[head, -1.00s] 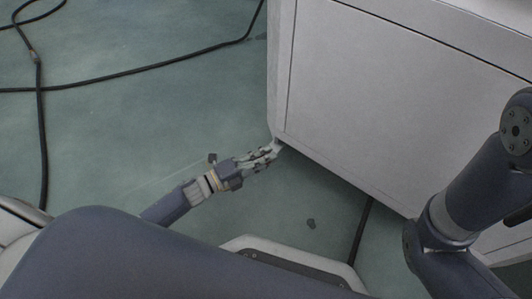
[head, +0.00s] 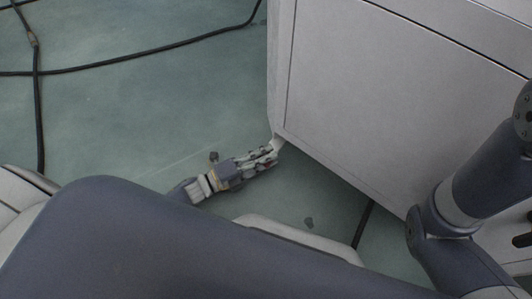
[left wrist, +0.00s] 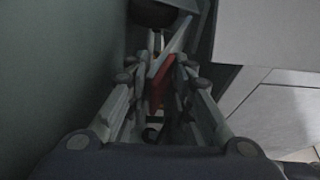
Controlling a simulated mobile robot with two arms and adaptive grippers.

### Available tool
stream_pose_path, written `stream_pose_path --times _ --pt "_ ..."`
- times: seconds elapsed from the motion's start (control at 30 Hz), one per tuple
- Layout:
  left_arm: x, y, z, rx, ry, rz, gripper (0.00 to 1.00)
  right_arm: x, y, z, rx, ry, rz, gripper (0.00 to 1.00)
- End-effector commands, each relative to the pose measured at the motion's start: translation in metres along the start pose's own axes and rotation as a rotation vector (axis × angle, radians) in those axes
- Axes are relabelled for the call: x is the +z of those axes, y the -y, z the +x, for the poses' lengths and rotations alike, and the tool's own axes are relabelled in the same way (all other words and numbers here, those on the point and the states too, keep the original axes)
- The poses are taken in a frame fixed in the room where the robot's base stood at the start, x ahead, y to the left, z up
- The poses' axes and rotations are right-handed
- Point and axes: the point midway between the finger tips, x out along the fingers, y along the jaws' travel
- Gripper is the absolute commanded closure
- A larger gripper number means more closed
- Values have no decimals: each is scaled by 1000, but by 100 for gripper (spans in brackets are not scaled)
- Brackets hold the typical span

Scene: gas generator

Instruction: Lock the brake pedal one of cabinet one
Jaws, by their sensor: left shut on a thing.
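The grey cabinet (head: 390,95) stands on the right in the head view. My left gripper (head: 272,152) is low at its near bottom corner, fingertips against or just under the edge. In the left wrist view the fingers of my left gripper (left wrist: 163,72) are closed around a red piece, which looks like the brake pedal (left wrist: 160,84). A dark round caster wheel (left wrist: 152,14) shows just beyond it. The pedal is hidden in the head view. My right arm comes in on the right, but its gripper is out of view.
Black cables (head: 130,68) lie on the green floor (head: 140,115) at the upper left. Another dark cable (head: 362,224) runs under the cabinet's lower edge. The floor left of the cabinet is otherwise mostly clear.

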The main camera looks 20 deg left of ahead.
Motion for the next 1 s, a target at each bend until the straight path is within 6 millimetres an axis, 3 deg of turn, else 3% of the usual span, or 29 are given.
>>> stream_pose_path --times 0.03,0.27,0.3,0.77,1.0 --pt "-1 -9 -3 18 2 -2 100 2 0 -2 0 5 0 60" --pt "-2 -9 -3 20 1 -3 100 4 0 -2 0 9 0 60" --pt "-2 -9 -3 20 1 -3 75 4 0 -2 0 9 0 60" --pt "-2 -6 -4 13 0 -1 74 1 -1 0 4 2 1 60" --pt "-2 -6 -37 16 0 -1 74 2 0 0 2 3 1 60"
